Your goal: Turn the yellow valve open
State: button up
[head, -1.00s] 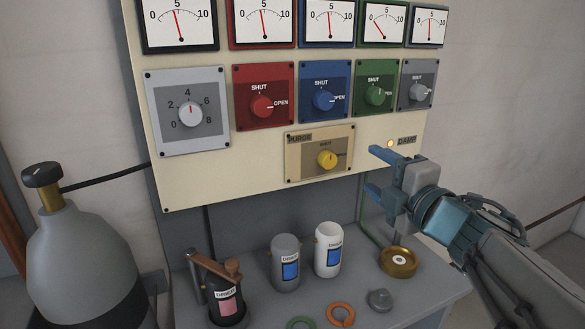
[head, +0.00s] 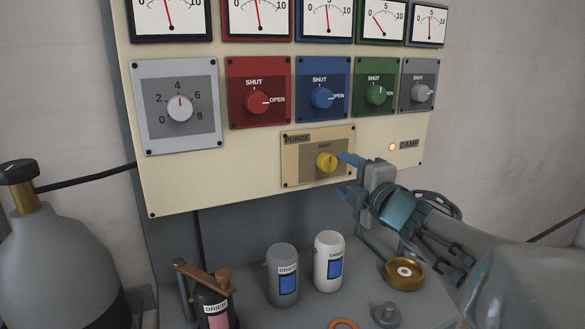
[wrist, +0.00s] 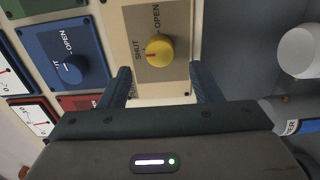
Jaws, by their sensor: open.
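The yellow valve (head: 326,162) is a round knob on the tan PURGE plate (head: 297,172) of the cream panel. Its pointer mark is toward SHUT in the wrist view, where the knob (wrist: 159,51) shows ahead of the fingers and between their lines. My gripper (head: 347,174) is open and empty, just right of the knob in the head view. It also shows in the wrist view (wrist: 163,85), with one finger on each side. The fingers appear apart from the knob. In the head view a finger covers the plate's right edge and the OPEN label.
Red (head: 258,101), blue (head: 322,97), green (head: 376,94) and grey (head: 419,92) valves sit above the PURGE plate. Canisters (head: 283,277), a brass dish (head: 404,272) and a grey knob (head: 386,314) stand on the shelf below. A gas cylinder (head: 60,255) is at left.

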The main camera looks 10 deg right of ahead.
aim_at(330, 165)
jog(key=shift+x, duration=2.8)
jog(key=shift+c, duration=0.4)
jog(key=c, duration=0.9)
